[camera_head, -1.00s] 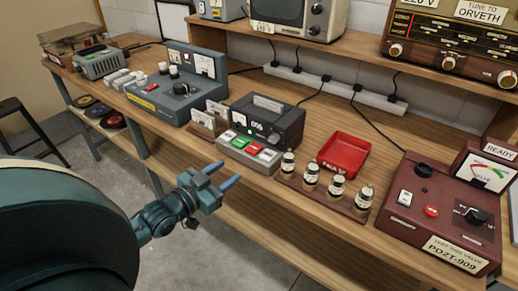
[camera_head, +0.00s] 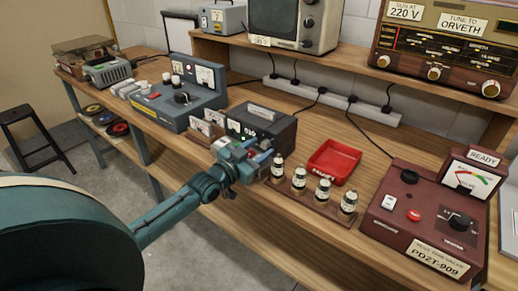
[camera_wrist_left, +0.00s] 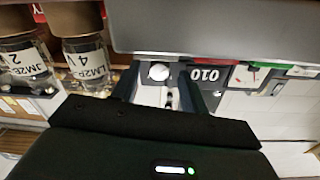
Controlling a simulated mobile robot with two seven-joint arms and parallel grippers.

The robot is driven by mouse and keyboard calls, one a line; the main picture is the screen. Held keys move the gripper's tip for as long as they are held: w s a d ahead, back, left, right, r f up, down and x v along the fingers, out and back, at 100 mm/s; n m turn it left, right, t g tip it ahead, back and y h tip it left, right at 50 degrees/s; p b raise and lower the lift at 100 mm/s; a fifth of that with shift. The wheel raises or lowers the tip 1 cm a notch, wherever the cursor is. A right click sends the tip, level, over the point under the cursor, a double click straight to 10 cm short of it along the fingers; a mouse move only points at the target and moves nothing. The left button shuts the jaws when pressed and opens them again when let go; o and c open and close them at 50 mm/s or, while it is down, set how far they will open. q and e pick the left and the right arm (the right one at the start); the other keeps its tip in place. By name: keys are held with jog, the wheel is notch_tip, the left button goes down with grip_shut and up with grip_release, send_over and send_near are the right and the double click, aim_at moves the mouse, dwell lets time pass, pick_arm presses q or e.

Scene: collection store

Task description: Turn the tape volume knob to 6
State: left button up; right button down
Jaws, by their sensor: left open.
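The black tape recorder (camera_head: 268,117) with a number counter stands mid-bench. My left gripper (camera_head: 260,150) is at its front, over the grey key panel, and hides most of the coloured keys. In the left wrist view the gripper's two dark fingers (camera_wrist_left: 158,92) are apart. A pale round knob (camera_wrist_left: 158,72) shows between them, beside the counter reading 010. I cannot tell whether the fingers touch the knob, and its pointer or scale is not readable. My right gripper is not in view.
Several labelled valves (camera_head: 299,180) stand in a wooden rack right of the gripper, with a red tray (camera_head: 334,161) behind. A maroon valve tester (camera_head: 425,215) is at the right. A blue-grey device (camera_head: 185,95) is at the left. A shelf with a radio (camera_head: 445,45) is above.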

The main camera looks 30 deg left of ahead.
pick_arm(q)
jog(key=shift+w, duration=0.3)
jog(key=shift+c, duration=0.2)
grip_shut()
